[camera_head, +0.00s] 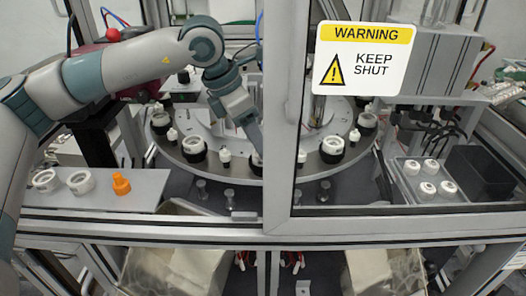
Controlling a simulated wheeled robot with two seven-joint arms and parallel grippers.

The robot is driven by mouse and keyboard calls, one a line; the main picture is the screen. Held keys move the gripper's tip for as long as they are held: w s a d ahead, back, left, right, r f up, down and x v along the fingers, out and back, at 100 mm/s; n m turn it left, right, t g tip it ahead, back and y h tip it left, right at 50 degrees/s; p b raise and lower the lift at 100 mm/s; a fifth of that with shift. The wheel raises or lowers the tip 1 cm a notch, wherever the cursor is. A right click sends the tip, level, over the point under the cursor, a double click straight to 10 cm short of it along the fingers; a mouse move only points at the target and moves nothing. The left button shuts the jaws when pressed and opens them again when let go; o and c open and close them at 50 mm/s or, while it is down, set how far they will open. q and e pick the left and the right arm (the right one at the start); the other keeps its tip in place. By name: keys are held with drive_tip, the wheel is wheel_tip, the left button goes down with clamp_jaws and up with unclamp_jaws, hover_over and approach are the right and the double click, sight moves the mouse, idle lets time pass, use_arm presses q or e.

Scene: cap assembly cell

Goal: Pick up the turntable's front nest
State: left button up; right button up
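The grey turntable (278,172) stands inside the cell, with black nests holding white rings around its rim. The front nest (257,164) shows only as a small dark piece, mostly hidden by my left gripper and the upright door frame. My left arm reaches in from the left through the open side, and my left gripper (257,146) points down at the turntable's front edge, over or at that nest. Its fingertips are too small and covered to tell whether they are open or shut, or touching anything. My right gripper is out of view.
The door pane (362,60) with its warning sign covers the right half. A grey shelf (140,200) at left holds two white rings and an orange part (121,184). Other nests (193,150) and small white pieces (225,158) sit close by. A tray (414,197) holds several white caps.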

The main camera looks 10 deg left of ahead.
use_arm(q)
drive_tip(key=shift+x, duration=1.1)
drive_tip(key=c, duration=1.1)
